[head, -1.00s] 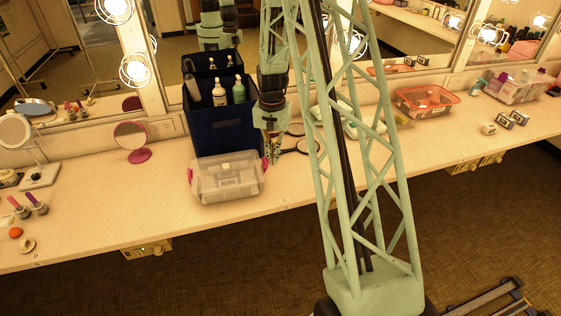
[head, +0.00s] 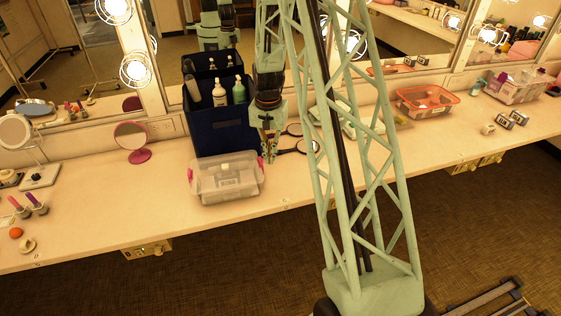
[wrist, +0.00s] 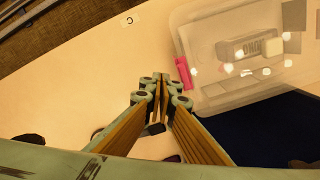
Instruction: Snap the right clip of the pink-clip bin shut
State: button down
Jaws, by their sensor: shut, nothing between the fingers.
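The pink-clip bin (head: 226,183) is a clear lidded box on the counter, with pale items inside. Its right clip (wrist: 184,73) is a pink tab along the near bin edge in the wrist view. In the head view my gripper partly hides that clip. A pink left clip (head: 191,175) shows on the other end. My gripper (head: 269,157) is at the bin's right end, fingers pointing down. In the wrist view its closed fingertips (wrist: 165,84) are just beside the clip, with nothing between them. I cannot tell whether they touch it or whether the clip is fully shut.
A dark blue caddy (head: 222,134) with bottles stands right behind the bin. Dark-rimmed hand mirrors (head: 304,146) lie to the right of my gripper. A pink round mirror (head: 131,139) stands at left. The counter in front of the bin is clear.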

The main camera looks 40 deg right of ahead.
jog(key=shift+s+d+r+p, duration=0.15)
jog(key=shift+r+p, duration=0.25)
jog(key=shift+r, duration=0.5)
jog(key=shift+d+r+p, duration=0.15)
jog(key=shift+r+p, duration=0.2)
jog(key=shift+r, duration=0.5)
jog(key=shift+s+d+r+p, duration=0.15)
jog(key=shift+r+p, duration=0.25)
jog(key=shift+r, duration=0.5)
jog(key=shift+w, duration=0.1)
